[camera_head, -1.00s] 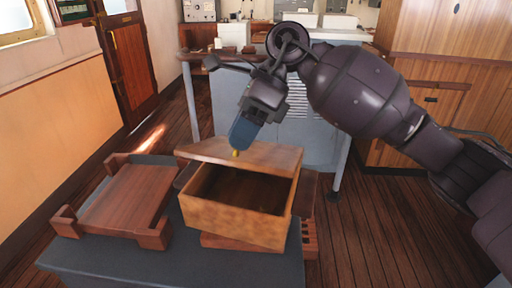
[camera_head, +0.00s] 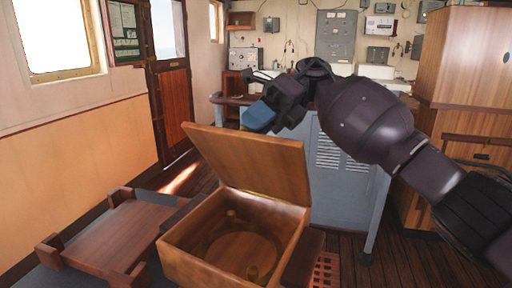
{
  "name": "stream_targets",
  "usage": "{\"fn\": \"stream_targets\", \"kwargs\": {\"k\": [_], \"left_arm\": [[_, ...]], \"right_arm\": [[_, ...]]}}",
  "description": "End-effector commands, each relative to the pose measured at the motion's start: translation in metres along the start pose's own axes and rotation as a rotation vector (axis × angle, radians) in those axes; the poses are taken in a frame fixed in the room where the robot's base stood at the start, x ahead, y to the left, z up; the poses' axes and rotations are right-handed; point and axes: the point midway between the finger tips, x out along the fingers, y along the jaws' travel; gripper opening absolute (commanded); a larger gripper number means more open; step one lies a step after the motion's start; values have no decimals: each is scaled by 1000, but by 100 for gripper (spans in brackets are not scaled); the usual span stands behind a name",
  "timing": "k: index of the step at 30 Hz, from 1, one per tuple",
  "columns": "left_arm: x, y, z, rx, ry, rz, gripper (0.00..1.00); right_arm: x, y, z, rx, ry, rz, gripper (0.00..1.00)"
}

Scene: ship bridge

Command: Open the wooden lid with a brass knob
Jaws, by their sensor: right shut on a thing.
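The wooden lid (camera_head: 258,165) stands raised on the wooden box (camera_head: 188,266), steeply tilted, with its plain underside facing me. The box's inside shows, with a round wooden piece (camera_head: 240,255) and brass-coloured parts (camera_head: 231,216) in it. My right gripper (camera_head: 256,122) reaches behind the lid's upper edge, its blue fingers partly hidden. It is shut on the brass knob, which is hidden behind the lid. My left gripper is not in view.
A slotted wooden piece (camera_head: 326,270) is at the box's right. A grey-blue cabinet (camera_head: 338,178) stands behind, and a wooden cupboard (camera_head: 462,65) at the right.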

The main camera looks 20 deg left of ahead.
Motion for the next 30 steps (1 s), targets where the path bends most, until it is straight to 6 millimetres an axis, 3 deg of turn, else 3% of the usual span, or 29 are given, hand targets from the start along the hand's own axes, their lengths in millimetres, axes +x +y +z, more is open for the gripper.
{"fn": "stream_targets", "kwargs": {"k": [1,14,17,30], "left_arm": [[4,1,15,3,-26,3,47],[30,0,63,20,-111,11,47],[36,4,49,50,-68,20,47],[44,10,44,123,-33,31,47]], "right_arm": [[-6,-14,-1,21,-24,51,0],[-65,-52,10,163,-175,393,0],[-76,-61,12,189,-204,457,0],[-103,-80,19,255,-274,614,0]]}}
